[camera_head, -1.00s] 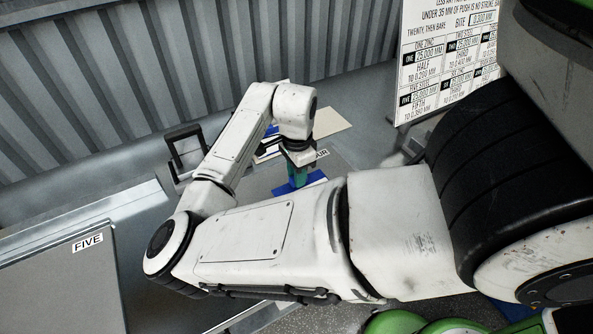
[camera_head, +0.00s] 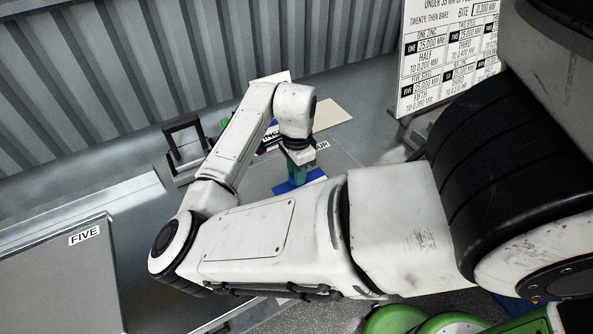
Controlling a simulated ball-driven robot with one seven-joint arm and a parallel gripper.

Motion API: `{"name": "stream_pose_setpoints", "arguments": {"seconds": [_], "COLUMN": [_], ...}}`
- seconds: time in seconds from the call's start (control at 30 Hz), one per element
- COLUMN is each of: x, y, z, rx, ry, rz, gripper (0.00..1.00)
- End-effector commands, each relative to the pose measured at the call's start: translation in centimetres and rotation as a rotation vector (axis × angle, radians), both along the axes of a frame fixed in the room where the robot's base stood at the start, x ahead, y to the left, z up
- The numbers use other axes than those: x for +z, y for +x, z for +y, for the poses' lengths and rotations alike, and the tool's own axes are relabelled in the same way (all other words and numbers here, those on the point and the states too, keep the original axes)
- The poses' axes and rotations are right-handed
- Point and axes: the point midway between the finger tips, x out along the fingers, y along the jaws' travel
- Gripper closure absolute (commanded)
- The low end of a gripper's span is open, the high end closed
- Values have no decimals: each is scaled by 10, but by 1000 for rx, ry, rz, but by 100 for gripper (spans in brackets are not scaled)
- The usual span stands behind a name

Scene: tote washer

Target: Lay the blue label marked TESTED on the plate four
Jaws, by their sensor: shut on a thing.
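My gripper (camera_head: 298,176) points down over the plate four (camera_head: 258,185), a grey plate whose partly hidden tag ends in "UR". It is shut on a blue label (camera_head: 314,177), which sticks out on both sides of the fingers, low over the plate or touching it; I cannot tell which. The writing on the label does not show. My forearm hides the near part of the plate and part of the label.
A plate marked FIVE (camera_head: 60,275) lies at the left. Behind my gripper are a tan sheet (camera_head: 332,115) and pale cards, partly hidden. A black bracket (camera_head: 183,143) stands to the left. A white chart (camera_head: 445,60) stands at the back right, before a corrugated wall (camera_head: 100,70).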

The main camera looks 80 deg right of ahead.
Motion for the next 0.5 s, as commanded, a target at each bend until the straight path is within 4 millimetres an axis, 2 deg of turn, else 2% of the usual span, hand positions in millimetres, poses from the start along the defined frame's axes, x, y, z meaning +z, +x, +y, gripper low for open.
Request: {"name": "stream_pose_setpoints", "arguments": {"seconds": [0.43,0.47,0.5], "x": [-7,-6,-6], "y": [0,0,0], "z": [0,0,0], "rx": [0,0,0], "ry": [1,0,0], "rz": [1,0,0], "gripper": [100,73,70]}}
